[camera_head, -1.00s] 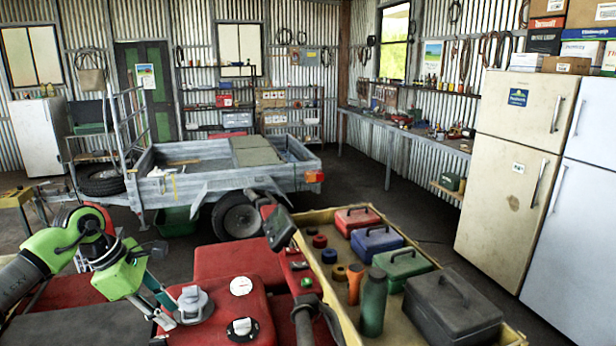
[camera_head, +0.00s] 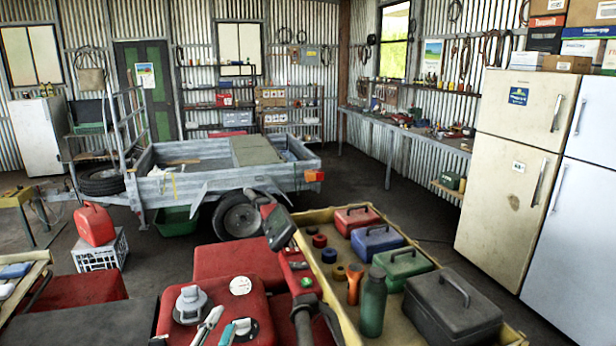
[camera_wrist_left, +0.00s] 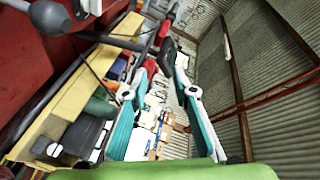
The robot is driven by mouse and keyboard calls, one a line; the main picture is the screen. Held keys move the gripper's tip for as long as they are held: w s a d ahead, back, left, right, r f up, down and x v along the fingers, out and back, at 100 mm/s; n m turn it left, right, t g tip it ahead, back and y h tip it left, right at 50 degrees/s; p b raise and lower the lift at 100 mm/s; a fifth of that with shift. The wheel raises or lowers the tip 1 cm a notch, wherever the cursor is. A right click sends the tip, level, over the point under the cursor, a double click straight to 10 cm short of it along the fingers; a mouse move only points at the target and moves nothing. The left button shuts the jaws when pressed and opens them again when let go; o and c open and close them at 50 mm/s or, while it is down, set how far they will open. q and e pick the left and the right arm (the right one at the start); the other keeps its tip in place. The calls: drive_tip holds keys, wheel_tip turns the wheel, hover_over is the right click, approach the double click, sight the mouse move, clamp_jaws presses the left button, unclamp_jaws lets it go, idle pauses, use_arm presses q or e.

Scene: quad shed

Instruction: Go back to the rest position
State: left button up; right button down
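The fingertips of my left gripper (camera_head: 220,326) show at the bottom edge of the head view, one pale and one teal. They appear in front of the red surface (camera_head: 170,332) with its grey cap (camera_head: 191,305) and white disc (camera_head: 241,285). In the left wrist view, my left gripper (camera_wrist_left: 157,92) has its two teal and white fingers apart, with nothing held between them. The rest of the left arm is out of the head view. My right gripper is not in view.
A tan tray (camera_head: 313,236) with toolboxes and bottles stands beside a black handlebar grip (camera_head: 303,318). A red jerry can (camera_head: 95,225) rests on a white crate (camera_head: 122,247). A trailer (camera_head: 190,188) stands behind; fridges (camera_head: 515,200) stand at right. Floor shows between tray and workbench.

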use_arm(q)
drive_tip(key=s+a+f+n+g+y, duration=0.1)
drive_tip(key=s+a+f+n+g, duration=0.1)
drive_tip(key=s+f+n+g, duration=0.35)
drive_tip(key=s+a+f+n+g+y, duration=0.1)
drive_tip(key=s+a+f+n+g, duration=0.1)
drive_tip(key=s+f, duration=0.65)
drive_tip(key=s+f+n+g+h, duration=0.1)
drive_tip(key=s+f+n+g, duration=0.45)
drive_tip(key=s, duration=1.15)
wheel_tip(320, 180, down, 34)
drive_tip(key=s+m+g+b, duration=0.2)
drive_tip(key=b, duration=0.4)
drive_tip(key=s+a+f+g+b, duration=0.1)
drive_tip(key=s+f+b, duration=0.3)
drive_tip(key=s+f, duration=1.2)
wheel_tip(320, 180, down, 4)
drive_tip(key=shift+a+f, duration=0.1)
drive_tip(key=shift+a, duration=0.45)
drive_tip(key=shift+s, duration=0.1)
